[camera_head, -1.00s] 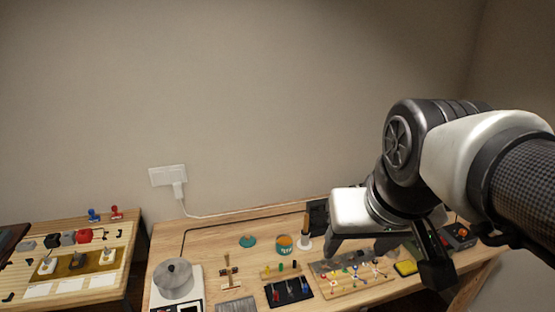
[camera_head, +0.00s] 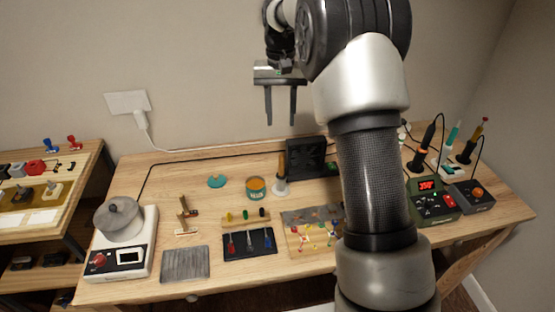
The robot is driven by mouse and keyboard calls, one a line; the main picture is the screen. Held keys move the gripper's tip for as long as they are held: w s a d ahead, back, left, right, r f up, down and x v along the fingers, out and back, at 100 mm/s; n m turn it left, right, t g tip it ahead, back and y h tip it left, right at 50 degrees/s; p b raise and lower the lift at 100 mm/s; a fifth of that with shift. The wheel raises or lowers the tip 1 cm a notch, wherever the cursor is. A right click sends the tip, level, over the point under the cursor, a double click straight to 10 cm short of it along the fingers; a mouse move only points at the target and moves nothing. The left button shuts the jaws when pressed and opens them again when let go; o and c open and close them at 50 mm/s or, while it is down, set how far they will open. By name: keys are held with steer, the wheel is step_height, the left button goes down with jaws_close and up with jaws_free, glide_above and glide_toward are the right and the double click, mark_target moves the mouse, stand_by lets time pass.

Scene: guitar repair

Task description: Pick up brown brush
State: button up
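A small brown wooden piece (camera_head: 188,211), with a thin upright part, lies left of centre on the workbench. It may be the brown brush, but it is too small to tell. A second brown piece (camera_head: 187,230) lies just in front of it. A tool with a brown handle (camera_head: 281,165) stands upright in a white holder farther right; I cannot tell whether it is a brush. My gripper (camera_head: 281,120) is high above the back of the bench, its two fingers pointing down and apart. It is open and empty, touching nothing.
The wooden workbench (camera_head: 150,180) holds a pot (camera_head: 119,218) on a hot plate at left, a teal-labelled can (camera_head: 255,188), a black tool tray (camera_head: 249,243) and a grey mat (camera_head: 185,263). A black fan box (camera_head: 306,157) stands behind. My arm covers the bench's right-centre.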

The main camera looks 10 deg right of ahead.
mark_target(280, 155)
steer(key=f, duration=0.4)
steer(key=f+b, duration=0.1)
steer(key=f, duration=0.4)
steer(key=w+f+b, duration=0.1)
steer(key=f, duration=0.3)
steer(key=shift+w+f, duration=0.1)
steer(key=shift+f, duration=0.25)
steer(key=shift+s+d+f+b, duration=0.1)
steer(key=shift+s+f+b, duration=0.1)
steer(key=shift+f, duration=1.2)
steer(key=shift+s+d+f+b, duration=0.1)
steer(key=shift+s+f+b, duration=0.1)
steer(key=shift+f, duration=1.15)
jaws_close()
